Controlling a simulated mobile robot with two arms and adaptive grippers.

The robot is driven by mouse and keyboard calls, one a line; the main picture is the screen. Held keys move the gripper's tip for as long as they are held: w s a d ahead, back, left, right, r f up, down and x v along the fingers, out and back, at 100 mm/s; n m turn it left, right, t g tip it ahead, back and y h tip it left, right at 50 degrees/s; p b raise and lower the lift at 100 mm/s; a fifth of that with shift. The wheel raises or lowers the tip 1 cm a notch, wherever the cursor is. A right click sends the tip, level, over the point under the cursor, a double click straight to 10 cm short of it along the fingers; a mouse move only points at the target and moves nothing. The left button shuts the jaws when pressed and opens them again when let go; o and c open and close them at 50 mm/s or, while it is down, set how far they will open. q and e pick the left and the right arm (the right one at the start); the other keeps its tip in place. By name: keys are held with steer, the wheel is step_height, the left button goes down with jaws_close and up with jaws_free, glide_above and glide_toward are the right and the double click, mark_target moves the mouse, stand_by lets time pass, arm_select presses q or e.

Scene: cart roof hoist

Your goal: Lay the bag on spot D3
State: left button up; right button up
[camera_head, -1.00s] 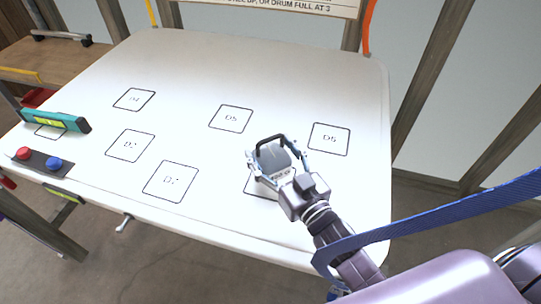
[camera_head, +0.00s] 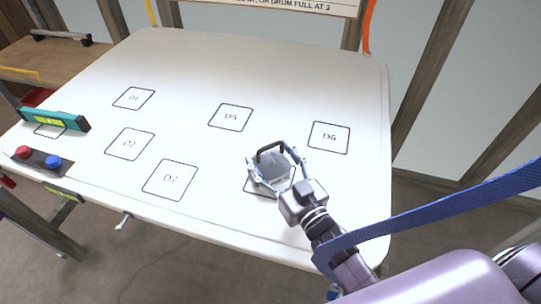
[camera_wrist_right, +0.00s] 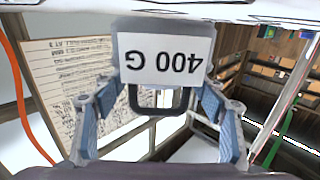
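The bag (camera_head: 274,169) is a small grey block with a dark loop handle. It sits over a square outlined spot (camera_head: 252,186) at the right front of the white table; the spot's label is hidden. In the right wrist view the bag (camera_wrist_right: 165,60) shows a white 400 G label, upside down, with its handle towards me. My right gripper (camera_head: 271,160) is around the bag. Its fingers are spread to both sides of it, and in the right wrist view (camera_wrist_right: 157,95) they stand clear of the handle. My left gripper is not in view.
Other spots on the white table (camera_head: 290,75) include D5 (camera_head: 231,117), D6 (camera_head: 330,137) and D7 (camera_head: 170,180). A teal level (camera_head: 55,120) and a button box (camera_head: 38,160) are at the left edge. A blue strap (camera_head: 430,218) crosses at the right.

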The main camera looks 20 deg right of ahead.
steer(key=o, duration=0.4)
steer(key=shift+s+f, duration=0.1)
steer(key=shift+f, duration=0.5)
steer(key=shift+r, duration=0.2)
steer(key=shift+r+p, duration=0.5)
steer(key=s+b, duration=0.1)
steer(key=s, duration=0.2)
steer(key=s+d+b, duration=0.1)
steer(key=s, duration=0.2)
steer(key=s+d+b, duration=0.1)
steer(key=s+b, duration=0.1)
steer(key=s, duration=0.2)
steer(key=shift+s, duration=0.1)
steer(key=shift+s+d+r, duration=0.15)
steer(key=shift+s+r, duration=0.1)
steer(key=shift+s, duration=0.45)
